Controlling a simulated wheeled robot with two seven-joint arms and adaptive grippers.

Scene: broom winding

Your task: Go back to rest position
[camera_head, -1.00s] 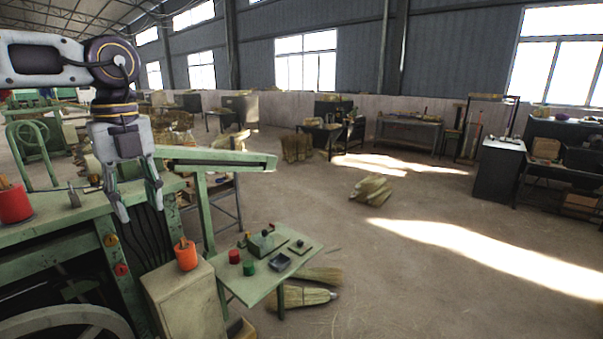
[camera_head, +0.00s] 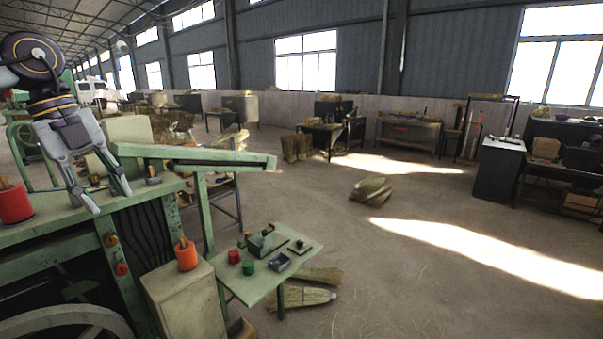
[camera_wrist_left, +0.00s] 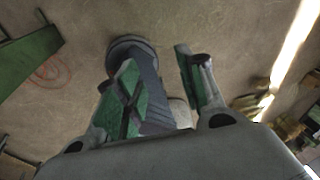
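My left gripper (camera_head: 111,201) hangs at the far left of the head view, its fingers pointing down and slightly right. It is open, with a gap between the fingers and nothing between them. It appears in front of the green winding machine (camera_head: 60,238); contact with it cannot be told. In the left wrist view the fingers (camera_wrist_left: 156,58) are spread apart, with the floor and a grey part below. My right gripper is in neither view.
A small green side table (camera_head: 262,284) holds several small items. An orange spool (camera_head: 186,254) stands on a cream cabinet (camera_head: 185,300), and a red one (camera_head: 14,203) on the machine. Brooms (camera_head: 303,297) lie on the floor. The floor centre-right is mostly clear.

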